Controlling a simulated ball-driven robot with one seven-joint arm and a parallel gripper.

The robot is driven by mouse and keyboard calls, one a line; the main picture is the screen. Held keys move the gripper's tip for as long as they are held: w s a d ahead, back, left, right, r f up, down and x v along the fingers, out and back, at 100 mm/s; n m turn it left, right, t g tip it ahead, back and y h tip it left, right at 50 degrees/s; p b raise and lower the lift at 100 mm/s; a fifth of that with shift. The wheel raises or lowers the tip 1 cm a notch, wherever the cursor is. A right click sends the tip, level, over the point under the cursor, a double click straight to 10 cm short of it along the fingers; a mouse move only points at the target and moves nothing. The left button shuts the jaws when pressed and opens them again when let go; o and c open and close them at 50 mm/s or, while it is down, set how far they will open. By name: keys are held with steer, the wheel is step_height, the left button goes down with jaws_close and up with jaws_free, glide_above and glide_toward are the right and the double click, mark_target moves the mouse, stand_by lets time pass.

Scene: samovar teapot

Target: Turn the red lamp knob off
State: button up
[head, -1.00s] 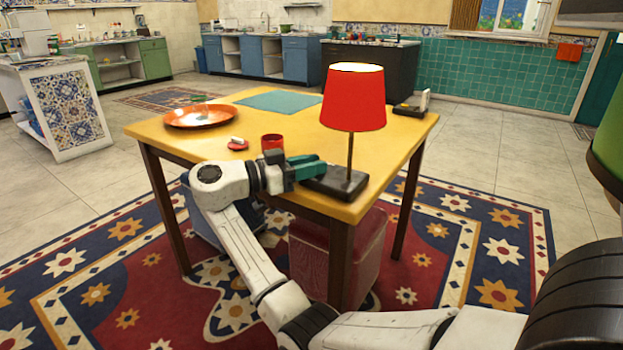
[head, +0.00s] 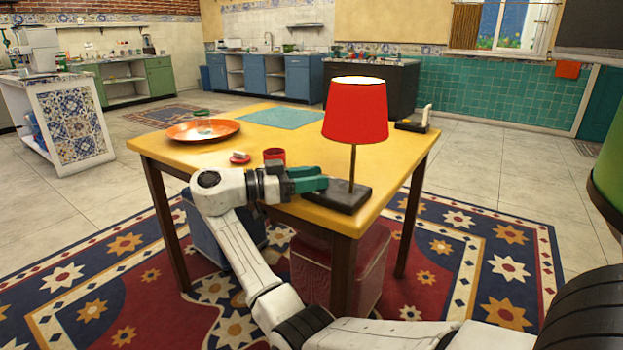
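A table lamp with a red shade (head: 355,110) stands at the near right corner of the yellow table. The shade is bright at its top opening. Its dark square base (head: 345,197) rests on the tabletop. My gripper (head: 322,182), with teal fingers, reaches in from the left, its fingertips at the left side of the lamp base. I cannot tell if they touch it. The fingers look close together, but the gap between them is unclear. The knob itself is not visible; it may be hidden by the fingers or too small to see.
The yellow table (head: 385,165) also holds a red cup (head: 274,155), a small red dish (head: 240,158), an orange plate (head: 203,130), a teal mat (head: 285,118) and a dark item (head: 412,126) at the right. A red stool (head: 345,268) stands underneath. Patterned carpet surrounds it.

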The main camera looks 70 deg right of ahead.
steer(key=shift+o, duration=0.9)
steer(key=v, duration=1)
steer(key=shift+w+a+p, duration=0.2)
steer(key=shift+w+p, duration=0.1)
steer(key=shift+p, duration=0.15)
steer(key=shift+a, duration=0.1)
